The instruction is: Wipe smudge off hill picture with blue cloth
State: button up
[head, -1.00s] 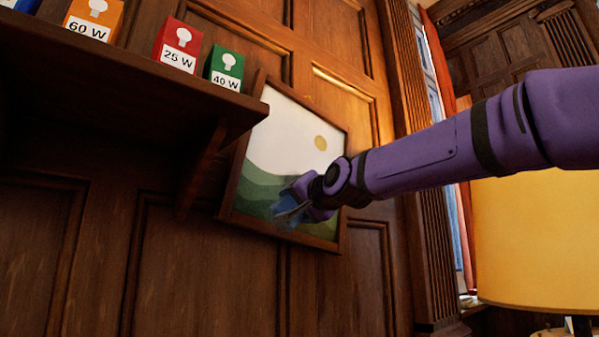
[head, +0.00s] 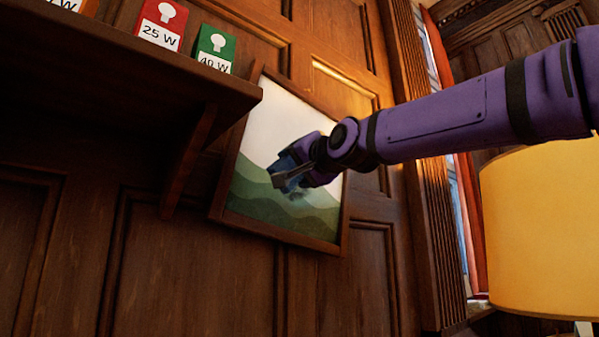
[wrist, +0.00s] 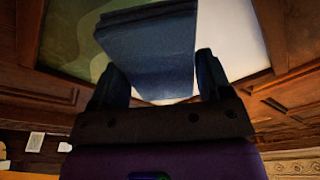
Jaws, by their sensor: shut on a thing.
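The hill picture (head: 250,200) hangs tilted on the panelled wall in the head view, with green hills, a pale sky and a wooden frame. My gripper (head: 303,170) is in front of its middle right part, shut on the blue cloth (head: 286,175). A dark smudge (head: 297,196) shows on the hills just below the gripper. In the wrist view the folded cloth (wrist: 150,55) sits between the fingers of my gripper (wrist: 157,80), with the picture (wrist: 235,45) behind it. I cannot tell whether the cloth touches the picture. My wrist hides the painted sun.
A dark wooden shelf (head: 130,70) with a bracket juts out left of the picture. It carries bulb boxes, including a red one (head: 162,25) and a green one (head: 215,48). A yellow lampshade (head: 540,230) stands at right, below my arm. The wall below the picture is clear.

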aim_at(306, 192)
jog(key=shift+w, duration=0.25)
jog(key=shift+a+f+x, duration=0.15)
jog(key=shift+x, duration=1.3)
jog(key=shift+a+f+x, duration=0.1)
jog(key=shift+f+x, duration=0.05)
jog(key=shift+x, duration=1.25)
jog(key=shift+w+a, duration=0.6)
jog(key=shift+w, duration=0.1)
jog(key=shift+d, duration=0.1)
jog(key=shift+w+d+f, duration=0.15)
jog(key=shift+w+d, duration=0.3)
jog(key=shift+d, duration=0.25)
jog(key=shift+w+d+f, duration=0.15)
jog(key=shift+w+d, duration=0.3)
jog(key=shift+d, duration=0.3)
jog(key=shift+w+d+f, duration=0.25)
jog(key=shift+w+d, duration=0.45)
jog(key=shift+d, duration=0.3)
jog(key=shift+w+d+f, duration=0.2)
jog(key=shift+w+d, duration=0.45)
jog(key=shift+d, duration=0.3)
jog(key=shift+w+d+f, duration=0.25)
jog(key=shift+w+d, duration=0.45)
jog(key=shift+d, duration=0.3)
jog(key=shift+w, duration=0.1)
